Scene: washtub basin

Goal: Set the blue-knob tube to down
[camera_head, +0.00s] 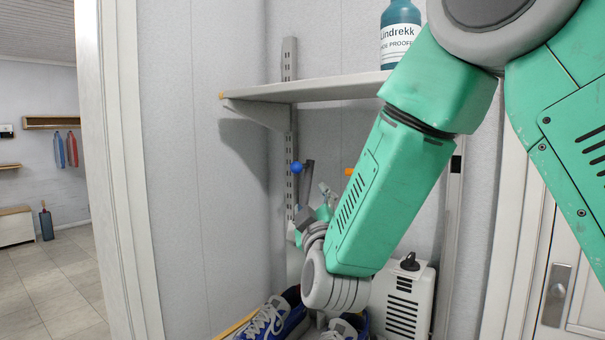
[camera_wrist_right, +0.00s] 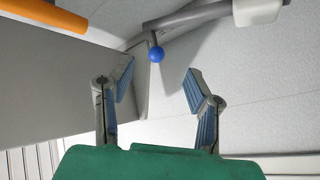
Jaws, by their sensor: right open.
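The blue knob (camera_head: 296,168) shows as a small ball in front of the wall rail, below the shelf. In the right wrist view the blue knob (camera_wrist_right: 156,54) sits on a short stem from a dark grey tube (camera_wrist_right: 190,17) with a white end. My right gripper (camera_wrist_right: 160,82) is open and empty. Its two fingers stand apart, and the knob appears between and just beyond their tips, not visibly touched. In the head view my right forearm and wrist hide much of the gripper and tube. My left gripper is in neither view.
A wall shelf (camera_head: 310,88) with a blue-green bottle (camera_head: 401,25) is above. An orange part (camera_head: 350,171) shows right of the blue knob. Below are blue-and-white shoes (camera_head: 268,318) and a white vented box (camera_head: 403,300). A door frame (camera_head: 119,170) stands at left.

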